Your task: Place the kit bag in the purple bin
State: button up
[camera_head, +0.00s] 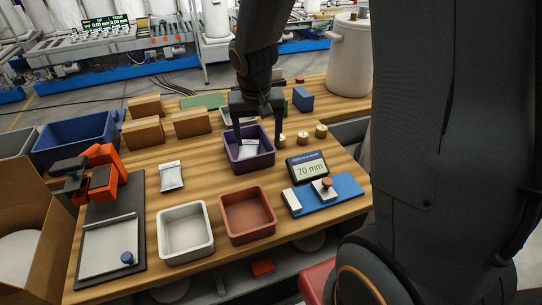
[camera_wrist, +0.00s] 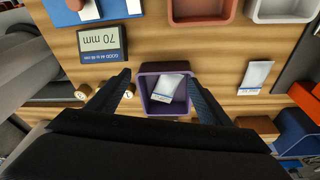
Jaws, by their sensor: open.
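The purple bin (camera_head: 264,159) stands on the wooden table, in the middle of the head view, and shows in the wrist view (camera_wrist: 149,82). A white kit bag with blue print (camera_head: 248,149) lies inside it, tilted against the bin's inside; the wrist view shows this bag (camera_wrist: 168,86) too. A second, similar white bag (camera_head: 171,176) lies flat on the table left of the bin, and in the wrist view (camera_wrist: 255,76). My gripper (camera_head: 259,137) is over the bin with its fingers spread wide. In the wrist view the open fingers (camera_wrist: 161,83) flank the bin, with nothing between them held.
A white tray (camera_head: 186,254) and a reddish tray (camera_head: 249,236) stand at the table's front. A display reading 70 mm (camera_head: 307,168) and a blue mat (camera_head: 345,187) are at right. Cardboard boxes (camera_head: 143,133) stand behind, an orange-armed device (camera_head: 104,183) at left.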

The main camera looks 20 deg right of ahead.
jog(key=s+n+g+y, duration=0.1)
jog(key=s+n, duration=0.1)
jog(key=s, duration=1.2)
jog(key=shift+s+r+n, duration=0.2)
jog(key=shift+r+n, duration=0.1)
jog(key=shift+r, duration=0.15)
jog(key=shift+d, duration=0.1)
